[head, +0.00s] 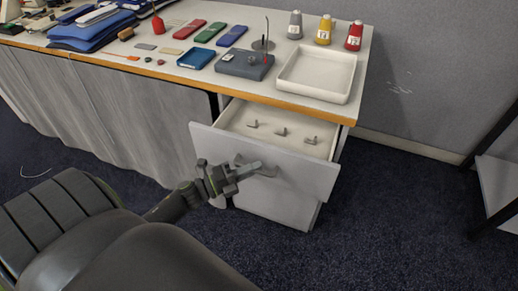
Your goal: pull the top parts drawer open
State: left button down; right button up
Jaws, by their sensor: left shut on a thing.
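The top parts drawer (310,171) is in the cabinet under the right end of the table. It stands partly open, and its light inside shows with several small metal parts (281,131) in it. My left gripper (252,171) is at the front of the drawer, shut on its handle (268,171), which the fingers partly hide. My left arm comes in from the lower left. My right gripper is not in view.
The long table (163,72) above holds a white tray (317,76), a dark grey block (244,64), a blue tray (196,58) and three thread cones. A lower cabinet front (278,208) is below the drawer. Dark carpet is clear to the right, before a black-framed shelf (497,185).

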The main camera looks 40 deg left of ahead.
pick_arm(q)
jog(key=s+d+p, duration=0.1)
jog(key=s+d, duration=0.2)
jog(key=s, duration=0.9)
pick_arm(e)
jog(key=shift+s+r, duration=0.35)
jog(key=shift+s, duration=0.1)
pick_arm(q)
jog(key=c, duration=1.5)
grip_release()
jog(key=shift+a, duration=0.1)
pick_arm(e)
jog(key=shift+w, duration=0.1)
